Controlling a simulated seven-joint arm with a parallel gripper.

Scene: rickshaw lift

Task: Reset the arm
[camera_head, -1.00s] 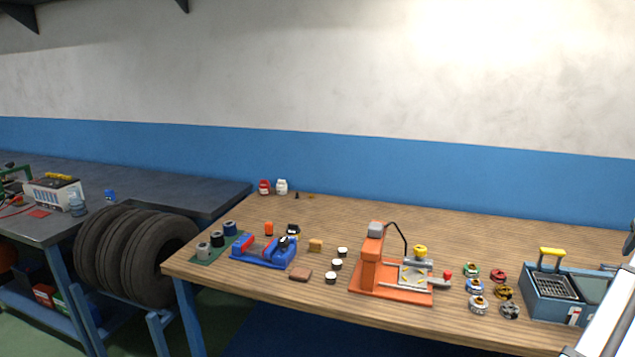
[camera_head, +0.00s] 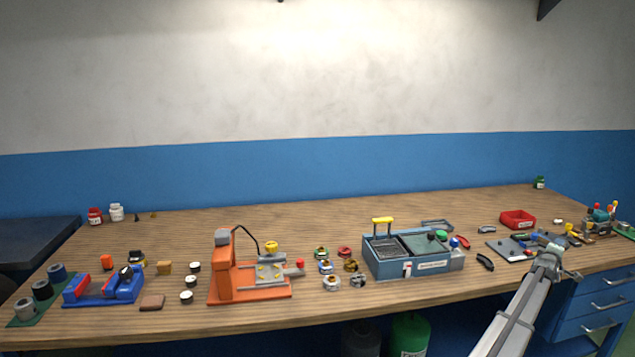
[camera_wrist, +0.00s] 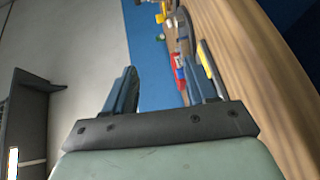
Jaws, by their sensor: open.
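My gripper (camera_head: 556,258) is at the end of my grey arm, which reaches in from the bottom right in the head view. It is over the right part of the wooden workbench (camera_head: 330,219), near a grey plate with small parts (camera_head: 507,250). In the wrist view my gripper (camera_wrist: 160,85) shows two dark blue fingers standing wide apart with nothing between them. Beyond the fingers are the blue wall band, the bench surface (camera_wrist: 250,60) and several small coloured items, tilted in the picture.
A blue two-bay station with a yellow handle (camera_head: 412,258) stands left of my arm. An orange press (camera_head: 226,280) and a blue fixture (camera_head: 104,288) are farther left. A red bin (camera_head: 517,219) stands behind my gripper. The rear middle of the bench is clear.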

